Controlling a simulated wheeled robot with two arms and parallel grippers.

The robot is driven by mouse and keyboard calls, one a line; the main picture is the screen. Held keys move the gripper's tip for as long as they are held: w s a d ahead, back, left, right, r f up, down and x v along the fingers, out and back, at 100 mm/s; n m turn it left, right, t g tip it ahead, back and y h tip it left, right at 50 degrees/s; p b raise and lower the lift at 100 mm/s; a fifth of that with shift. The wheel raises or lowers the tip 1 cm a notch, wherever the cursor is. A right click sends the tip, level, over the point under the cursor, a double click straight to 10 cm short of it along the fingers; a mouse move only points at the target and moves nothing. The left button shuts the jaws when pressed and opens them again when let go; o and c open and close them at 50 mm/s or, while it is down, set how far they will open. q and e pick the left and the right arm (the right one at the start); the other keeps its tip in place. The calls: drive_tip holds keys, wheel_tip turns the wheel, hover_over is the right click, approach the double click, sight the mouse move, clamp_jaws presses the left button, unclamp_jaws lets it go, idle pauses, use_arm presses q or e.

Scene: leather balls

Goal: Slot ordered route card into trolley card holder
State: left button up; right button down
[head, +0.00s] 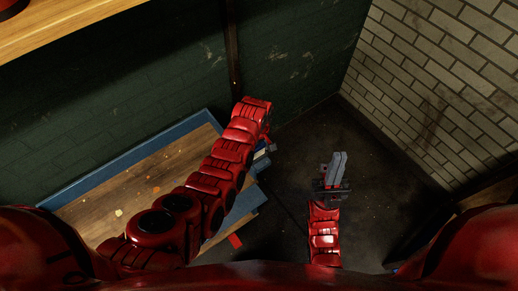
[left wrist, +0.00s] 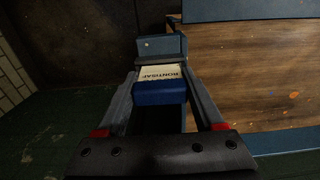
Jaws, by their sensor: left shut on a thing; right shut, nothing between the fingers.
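The trolley (head: 128,160), with a wooden deck and blue rim, stands at the lower left in the head view. Its deck (left wrist: 255,75) fills the right of the left wrist view. My left gripper (head: 268,147) is beside the trolley's right end, shut on the cream route card (left wrist: 160,73). Dark printed letters show on the card between the fingers. A blue-grey plate, apparently the card holder (left wrist: 162,45), is just beyond the card. A blue band crosses below the card; I cannot tell whether the card is inside the holder. My right gripper (head: 337,168) is shut and empty over the floor.
A wooden shelf (head: 70,25) is at the top left. A dark green wall (head: 290,50) and pale brick wall (head: 450,70) meet behind. A small red piece (head: 235,240) shows low by the trolley. The dark floor (head: 385,165) right of my right gripper is clear.

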use_arm(q)
drive_tip(key=shift+f+b, duration=0.9)
drive_tip(key=shift+b, duration=0.05)
idle(0.9)
drive_tip(key=o, duration=1.3)
drive_tip(key=shift+r, duration=0.15)
drive_tip(key=shift+r, duration=0.2)
wheel_tip(320, 180, up, 7)
drive_tip(key=shift+r+b, duration=0.15)
drive_tip(key=shift+b, duration=0.6)
wheel_tip(320, 180, up, 10)
drive_tip(key=p, duration=0.7)
drive_tip(key=shift+f, duration=0.25)
